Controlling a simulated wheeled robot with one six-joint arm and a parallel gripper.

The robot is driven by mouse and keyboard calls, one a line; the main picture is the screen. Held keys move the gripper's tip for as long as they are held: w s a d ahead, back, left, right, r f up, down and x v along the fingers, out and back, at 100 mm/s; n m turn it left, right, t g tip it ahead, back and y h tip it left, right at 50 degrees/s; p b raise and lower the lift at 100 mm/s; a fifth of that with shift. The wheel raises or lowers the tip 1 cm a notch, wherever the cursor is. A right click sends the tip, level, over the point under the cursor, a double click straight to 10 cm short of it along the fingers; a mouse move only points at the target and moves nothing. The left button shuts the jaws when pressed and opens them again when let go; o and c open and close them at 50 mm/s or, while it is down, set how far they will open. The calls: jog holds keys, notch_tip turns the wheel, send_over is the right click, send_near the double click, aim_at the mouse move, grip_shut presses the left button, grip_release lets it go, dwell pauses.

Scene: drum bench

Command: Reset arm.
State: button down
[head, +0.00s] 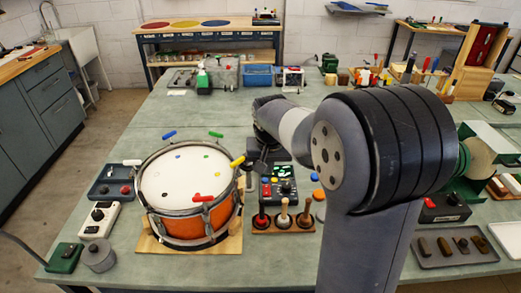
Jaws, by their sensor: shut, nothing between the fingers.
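My arm reaches in from the bottom right, bends at a large dark elbow and runs left to a dark wrist. My gripper (257,166) hangs at the end of that wrist, just right of the drum's rim. It is small and dark here, its fingers look shut, and nothing shows in it. The orange drum (222,217) stands on a wooden base (150,246), with a white head and small coloured marks. Coloured handles sit around its rim: blue (169,134), green (216,134), yellow (237,162), red (203,198) and white (132,162).
Right of the drum are a control box (278,190) with coloured buttons and a wooden rack (262,228) of handled tools. A grey tray (455,258) lies at the right. White (99,220) and green (64,258) boxes stand left. Behind the drum, some bench top is clear.

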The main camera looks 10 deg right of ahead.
jog(key=shift+f, duration=0.1)
jog(key=p, duration=0.1)
send_over(267, 193)
notch_tip(267, 193, down, 9)
jog(key=shift+s+r, duration=0.1)
jog(key=shift+b, duration=0.6)
jog(key=shift+s+r+b, duration=0.25)
jog(key=shift+r+b, duration=0.2)
jog(key=shift+b, duration=0.45)
jog(key=shift+v, duration=2.35)
